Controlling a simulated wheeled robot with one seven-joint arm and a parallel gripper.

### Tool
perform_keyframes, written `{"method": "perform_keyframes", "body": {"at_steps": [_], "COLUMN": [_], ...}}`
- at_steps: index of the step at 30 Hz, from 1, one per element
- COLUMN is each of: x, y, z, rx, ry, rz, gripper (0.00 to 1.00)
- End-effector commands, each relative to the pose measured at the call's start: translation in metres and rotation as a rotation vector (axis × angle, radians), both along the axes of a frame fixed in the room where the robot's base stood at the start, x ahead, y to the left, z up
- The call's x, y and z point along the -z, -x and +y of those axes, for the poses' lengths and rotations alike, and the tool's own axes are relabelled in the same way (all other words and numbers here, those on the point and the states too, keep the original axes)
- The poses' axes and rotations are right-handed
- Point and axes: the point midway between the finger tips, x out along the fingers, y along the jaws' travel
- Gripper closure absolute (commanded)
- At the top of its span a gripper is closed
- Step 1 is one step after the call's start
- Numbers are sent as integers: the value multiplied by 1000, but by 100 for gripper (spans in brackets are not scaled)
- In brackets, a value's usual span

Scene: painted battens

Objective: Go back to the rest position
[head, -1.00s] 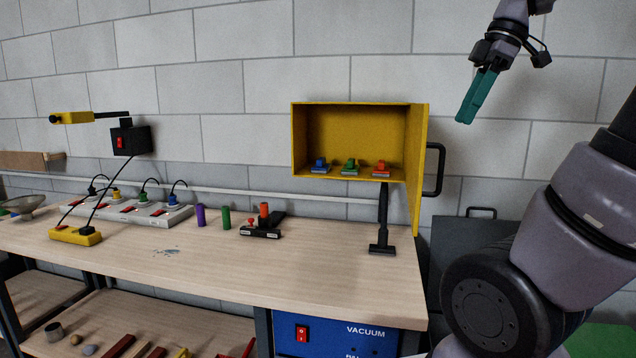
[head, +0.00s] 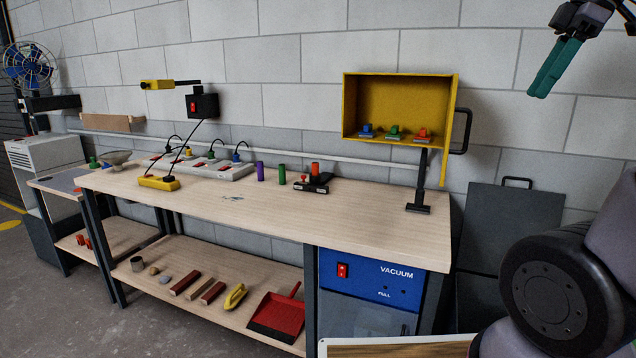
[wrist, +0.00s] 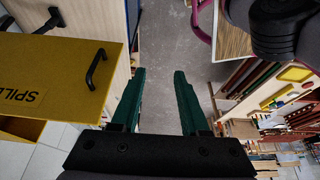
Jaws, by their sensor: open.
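My gripper (head: 556,68) is at the upper right of the head view, raised in front of the wall and to the right of the yellow cabinet (head: 458,125). Its teal fingers also show in the wrist view (wrist: 160,95), spread apart with nothing between them. Below them in that view is grey floor. My gripper touches nothing that I can see.
The yellow cabinet stands open on a post above the workbench (head: 270,213), with small coloured pieces inside. A dark panel (head: 508,225) leans at the bench's right. In the wrist view, the cabinet's black handle (wrist: 96,69) is left of the fingers.

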Motion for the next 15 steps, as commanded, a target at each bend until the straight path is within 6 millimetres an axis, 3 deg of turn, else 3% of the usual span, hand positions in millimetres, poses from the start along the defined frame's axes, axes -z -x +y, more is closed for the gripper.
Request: {"method": "perform_keyframes", "body": {"at_steps": [15], "x": [11], "y": [2], "z": [29], "rx": [278], "ry": [-22], "rz": [15], "gripper": [55]}}
